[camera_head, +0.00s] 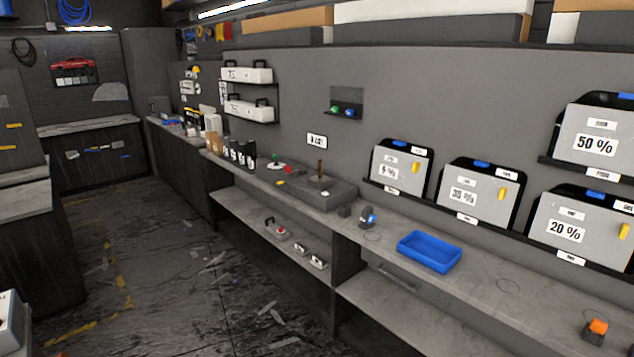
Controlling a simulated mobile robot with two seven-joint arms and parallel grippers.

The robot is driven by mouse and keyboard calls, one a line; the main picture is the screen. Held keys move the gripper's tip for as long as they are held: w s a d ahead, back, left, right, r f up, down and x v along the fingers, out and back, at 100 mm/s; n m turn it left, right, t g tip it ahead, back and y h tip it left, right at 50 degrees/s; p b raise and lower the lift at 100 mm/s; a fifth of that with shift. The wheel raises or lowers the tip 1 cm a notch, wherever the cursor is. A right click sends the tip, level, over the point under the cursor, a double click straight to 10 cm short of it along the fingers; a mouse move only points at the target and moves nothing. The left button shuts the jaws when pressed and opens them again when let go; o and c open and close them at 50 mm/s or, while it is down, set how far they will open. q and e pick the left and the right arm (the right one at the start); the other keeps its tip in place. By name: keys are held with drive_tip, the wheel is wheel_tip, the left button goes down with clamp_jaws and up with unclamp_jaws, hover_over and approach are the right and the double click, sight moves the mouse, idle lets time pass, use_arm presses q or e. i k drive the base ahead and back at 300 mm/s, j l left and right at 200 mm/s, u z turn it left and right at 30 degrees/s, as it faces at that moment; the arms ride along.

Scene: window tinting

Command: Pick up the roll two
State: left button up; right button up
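No object in the head view is clearly readable as roll two. Two long white cases with black handles sit on wall shelves left of centre, the upper case (247,74) above the lower case (249,111); their labels are too small to read. Grey panels marked with percentages hang on the right wall: a small panel (400,168), a second panel (477,190), the 20 % panel (585,222) and the 50 % panel (598,143). Neither of my grippers is in view.
A long grey counter (500,285) runs along the wall, holding a blue tray (429,251), a grey sink-like basin (320,192), dark bottles (241,155) and an orange-topped block (596,330). Small tools lie on its lower shelf (255,220). The dark floor (180,270) is mostly free, with scattered scraps.

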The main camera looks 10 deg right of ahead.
sight(252, 152)
drive_tip(key=i+u, duration=0.4)
drive_tip(key=i, duration=1.25)
drive_tip(key=i+j, duration=0.1)
drive_tip(key=i, duration=1.55)
drive_tip(key=i+z, duration=0.35)
drive_tip(key=i+j+z, duration=0.2)
drive_tip(key=i+z, duration=0.15)
drive_tip(key=i+j+z, duration=0.35)
drive_tip(key=i, duration=0.15)
drive_tip(key=l, duration=0.1)
